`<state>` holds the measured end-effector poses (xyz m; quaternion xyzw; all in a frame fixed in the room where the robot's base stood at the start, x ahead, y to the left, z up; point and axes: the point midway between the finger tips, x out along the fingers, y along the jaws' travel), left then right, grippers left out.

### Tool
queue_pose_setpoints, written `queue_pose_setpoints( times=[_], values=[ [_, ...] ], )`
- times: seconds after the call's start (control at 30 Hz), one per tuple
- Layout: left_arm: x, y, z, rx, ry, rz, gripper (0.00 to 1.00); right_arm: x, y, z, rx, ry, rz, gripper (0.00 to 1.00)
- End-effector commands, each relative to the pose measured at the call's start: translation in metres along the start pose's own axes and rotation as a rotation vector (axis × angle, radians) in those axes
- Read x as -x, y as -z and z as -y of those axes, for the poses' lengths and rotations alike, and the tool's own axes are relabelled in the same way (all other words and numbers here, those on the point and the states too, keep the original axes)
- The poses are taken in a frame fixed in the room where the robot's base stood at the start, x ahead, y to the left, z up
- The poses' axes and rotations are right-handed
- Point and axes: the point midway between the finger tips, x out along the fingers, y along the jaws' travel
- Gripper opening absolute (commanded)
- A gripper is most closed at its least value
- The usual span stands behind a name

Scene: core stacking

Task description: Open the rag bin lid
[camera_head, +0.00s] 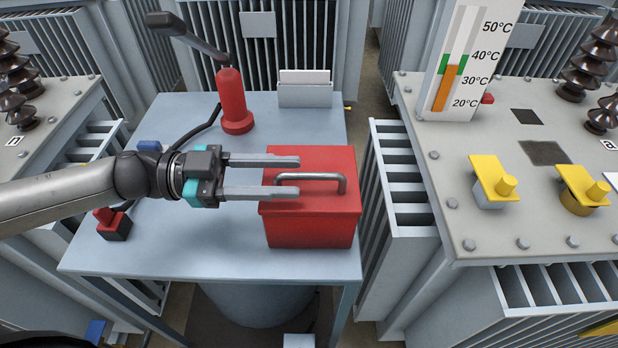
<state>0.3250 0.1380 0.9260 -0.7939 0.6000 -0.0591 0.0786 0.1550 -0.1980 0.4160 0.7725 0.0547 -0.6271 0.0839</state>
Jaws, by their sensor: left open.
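The rag bin (308,228) is a red box at the right front of the light blue table. Its red lid (325,160) lies flat and closed on top. A grey metal bar handle (325,178) is fixed on the lid. My left gripper (298,175) reaches in from the left, over the lid. Its two fingers are open, one on the far side and one on the near side of the handle's left end. I cannot tell whether they touch the handle. My right gripper is not in view.
On the table (180,250) stand a red pump with a dark lever (232,100), a grey holder with white sheets (305,90) and a small red-and-black block (113,224). A transformer (530,225) with yellow valves and a thermometer board (462,70) stands right. The table's front left is clear.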

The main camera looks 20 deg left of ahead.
Motion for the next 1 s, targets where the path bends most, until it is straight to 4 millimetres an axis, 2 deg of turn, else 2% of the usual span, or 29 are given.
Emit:
queue_pose_setpoints(
  times=[0.1, 0.3, 0.77, 1.0],
  values=[
    [-0.017, 0.001, 0.0, -0.003, -0.001, -0.006, 0.45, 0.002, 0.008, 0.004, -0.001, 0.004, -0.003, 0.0],
    [-0.035, 0.001, 0.0, -0.001, 0.0, -0.003, 0.45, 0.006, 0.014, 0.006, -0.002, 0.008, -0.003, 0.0],
    [-0.042, 0.0, 0.0, 0.0, 0.001, 0.0, 0.45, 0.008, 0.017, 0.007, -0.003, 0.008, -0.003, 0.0],
    [-0.042, 0.0, 0.0, 0.0, 0.001, 0.0, 0.18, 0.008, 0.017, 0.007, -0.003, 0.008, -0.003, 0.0]
  ],
)
